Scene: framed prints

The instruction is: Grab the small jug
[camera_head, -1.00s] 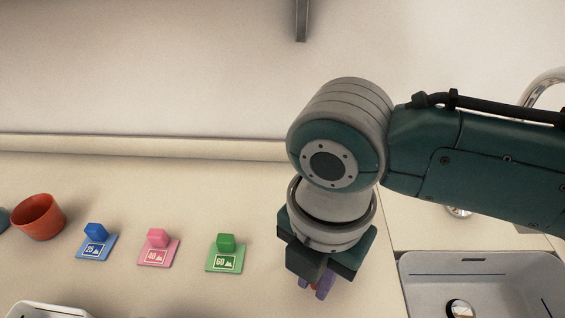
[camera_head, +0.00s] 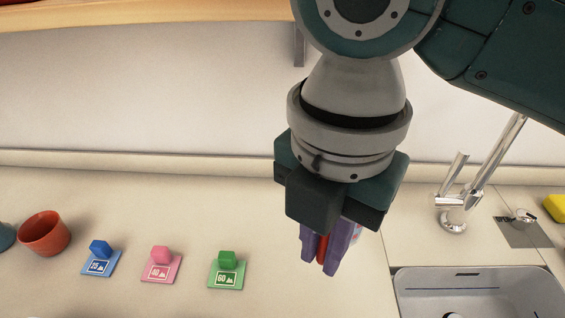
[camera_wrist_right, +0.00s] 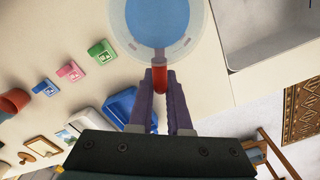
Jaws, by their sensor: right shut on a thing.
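The small jug (camera_wrist_right: 160,22) shows in the right wrist view as a clear round vessel with a blue inside and a red handle (camera_wrist_right: 159,76). My right gripper (camera_wrist_right: 159,84) is shut on that handle, with a purple finger on each side of it. In the head view my right gripper (camera_head: 321,260) points down over the counter, left of the sink, and red shows between its fingers. Most of the jug is hidden behind the gripper there. My left gripper is not in view.
Blue (camera_head: 100,260), pink (camera_head: 161,266) and green (camera_head: 226,270) picture cards with small blocks lie on the counter. An orange-red cup (camera_head: 45,234) stands at the left. The sink (camera_head: 480,275) and tap (camera_head: 482,180) are at the right. The counter between the green card and gripper is clear.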

